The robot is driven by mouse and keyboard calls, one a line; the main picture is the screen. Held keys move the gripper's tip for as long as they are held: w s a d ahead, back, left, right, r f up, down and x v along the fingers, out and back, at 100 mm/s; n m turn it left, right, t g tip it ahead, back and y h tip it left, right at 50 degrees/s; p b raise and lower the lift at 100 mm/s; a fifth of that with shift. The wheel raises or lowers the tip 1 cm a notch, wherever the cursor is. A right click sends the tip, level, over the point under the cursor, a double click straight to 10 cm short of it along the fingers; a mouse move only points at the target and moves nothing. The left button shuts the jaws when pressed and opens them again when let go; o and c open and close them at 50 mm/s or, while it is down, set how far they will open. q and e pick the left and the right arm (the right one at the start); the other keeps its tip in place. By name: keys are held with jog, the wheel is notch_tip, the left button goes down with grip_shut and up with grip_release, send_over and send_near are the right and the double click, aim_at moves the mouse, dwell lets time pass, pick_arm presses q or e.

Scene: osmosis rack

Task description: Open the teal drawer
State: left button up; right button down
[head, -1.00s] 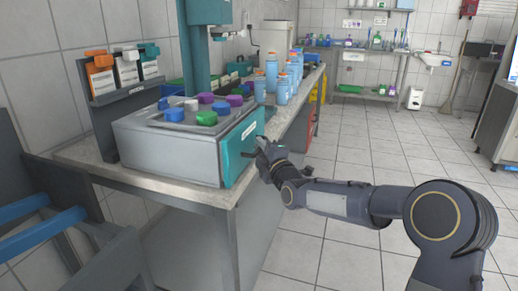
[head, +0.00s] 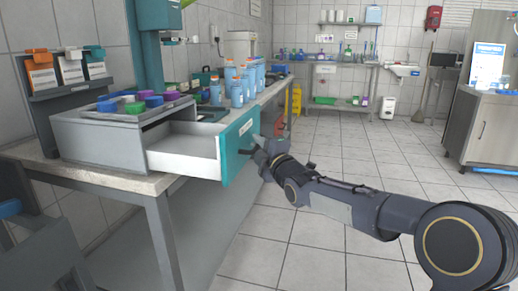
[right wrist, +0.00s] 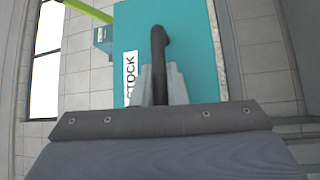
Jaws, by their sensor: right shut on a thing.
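The teal drawer (head: 240,140) stands pulled out from the grey cabinet (head: 95,140) on the bench, its white inside (head: 185,140) showing and looking empty. Its teal front also fills much of the right wrist view (right wrist: 195,50), with a dark bar handle (right wrist: 159,50) and a label reading "STOCK" (right wrist: 130,78). My right gripper (head: 258,148) is at the drawer front and shut on the handle; its fingers (right wrist: 160,85) close around the handle's lower part. My left gripper is not in view.
Colored lids (head: 135,103) sit on the cabinet top. Several blue bottles (head: 237,92) stand on the bench behind the drawer. A rack with pouches (head: 70,70) is at the left. The tiled floor (head: 320,215) right of the bench is open.

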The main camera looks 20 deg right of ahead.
dwell(0.3)
jog(key=c, duration=1.5)
grip_release()
jog(key=shift+o, duration=0.2)
jog(key=v, duration=0.8)
jog(key=shift+w, duration=0.1)
